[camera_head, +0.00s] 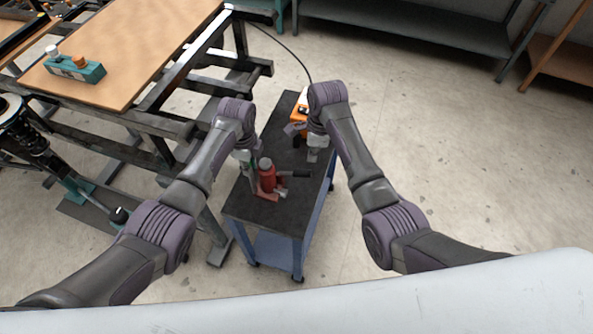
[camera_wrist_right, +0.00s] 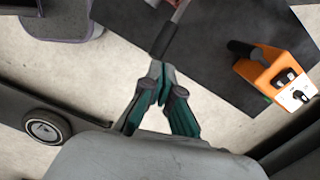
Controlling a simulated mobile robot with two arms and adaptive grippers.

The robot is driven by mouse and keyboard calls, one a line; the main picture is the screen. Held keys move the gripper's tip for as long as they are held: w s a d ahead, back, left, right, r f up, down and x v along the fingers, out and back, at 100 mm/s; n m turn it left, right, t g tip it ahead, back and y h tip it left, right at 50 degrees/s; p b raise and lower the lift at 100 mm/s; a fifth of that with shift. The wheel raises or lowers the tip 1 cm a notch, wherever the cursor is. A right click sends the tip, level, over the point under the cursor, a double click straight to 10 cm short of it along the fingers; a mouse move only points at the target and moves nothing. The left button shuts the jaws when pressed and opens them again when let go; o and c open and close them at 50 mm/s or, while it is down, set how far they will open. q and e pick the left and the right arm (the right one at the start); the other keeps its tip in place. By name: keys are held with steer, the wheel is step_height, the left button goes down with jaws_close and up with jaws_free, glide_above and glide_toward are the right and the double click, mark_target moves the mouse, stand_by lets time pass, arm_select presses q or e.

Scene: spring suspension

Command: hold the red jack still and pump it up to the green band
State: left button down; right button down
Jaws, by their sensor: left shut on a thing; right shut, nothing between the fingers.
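The red jack (camera_head: 266,178) stands upright near the front of the dark cart top. Its black pump handle (camera_head: 298,174) sticks out to the right; the handle also shows in the right wrist view (camera_wrist_right: 165,38). My left gripper (camera_head: 252,172) is at the jack's left side, shut on it; its fingers are partly hidden by my arm. My right gripper (camera_head: 313,156) is shut and empty above the cart's right edge, close to the handle's end. In the wrist view its fingertips (camera_wrist_right: 163,75) appear just short of the handle; contact cannot be told. I cannot make out a green band.
The cart's dark top (camera_head: 245,205) is narrow. An orange device (camera_head: 297,128) stands farther back on it and shows at the right in the wrist view (camera_wrist_right: 272,66). A wooden-topped bench (camera_head: 140,50) is close on the left. Open floor lies to the right.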

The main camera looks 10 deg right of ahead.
mark_target(307, 171)
steer(key=shift+f, duration=0.15)
steer(key=f, duration=0.6)
steer(key=shift+a, duration=0.35)
steer(key=shift+a+f, duration=0.1)
steer(key=shift+f, duration=0.25)
steer(key=shift+a, duration=0.1)
